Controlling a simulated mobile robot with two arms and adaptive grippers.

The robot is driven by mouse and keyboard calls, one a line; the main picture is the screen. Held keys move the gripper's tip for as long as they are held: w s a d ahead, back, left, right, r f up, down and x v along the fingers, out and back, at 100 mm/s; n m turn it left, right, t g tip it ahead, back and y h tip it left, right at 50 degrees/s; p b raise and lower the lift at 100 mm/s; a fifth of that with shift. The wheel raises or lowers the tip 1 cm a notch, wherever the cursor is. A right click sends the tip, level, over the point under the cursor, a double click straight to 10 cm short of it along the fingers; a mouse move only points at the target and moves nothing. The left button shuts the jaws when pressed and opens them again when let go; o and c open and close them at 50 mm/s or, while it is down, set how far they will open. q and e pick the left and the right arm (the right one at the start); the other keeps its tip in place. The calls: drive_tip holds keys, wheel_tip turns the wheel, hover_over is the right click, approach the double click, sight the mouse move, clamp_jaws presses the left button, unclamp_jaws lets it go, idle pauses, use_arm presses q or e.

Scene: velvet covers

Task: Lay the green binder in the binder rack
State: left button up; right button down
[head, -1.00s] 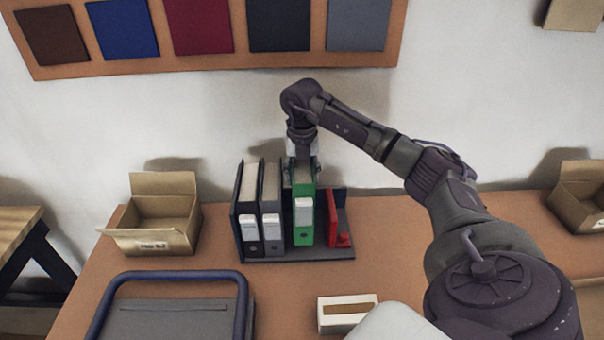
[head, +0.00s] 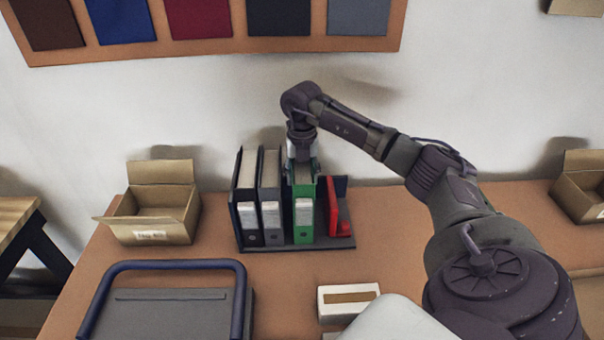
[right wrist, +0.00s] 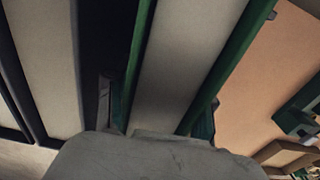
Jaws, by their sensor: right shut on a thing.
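The green binder (head: 304,213) stands upright in the binder rack (head: 290,247), just right of a grey binder (head: 270,200) and a black binder (head: 246,200). A red part (head: 336,212) is at its right, near the rack's right end. My right gripper (head: 302,160) is at the top rear of the green binder and shut on it. The binder's underside is hidden. My left gripper is not in view.
An open cardboard box (head: 155,215) stands left of the rack and another (head: 580,195) at the far right. A blue-handled grey device (head: 170,310) and a small white box (head: 345,302) are in front.

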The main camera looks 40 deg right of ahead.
drive_tip(key=shift+c, duration=1.6)
unclamp_jaws()
drive_tip(key=shift+r, duration=0.1)
wheel_tip(320, 180, up, 12)
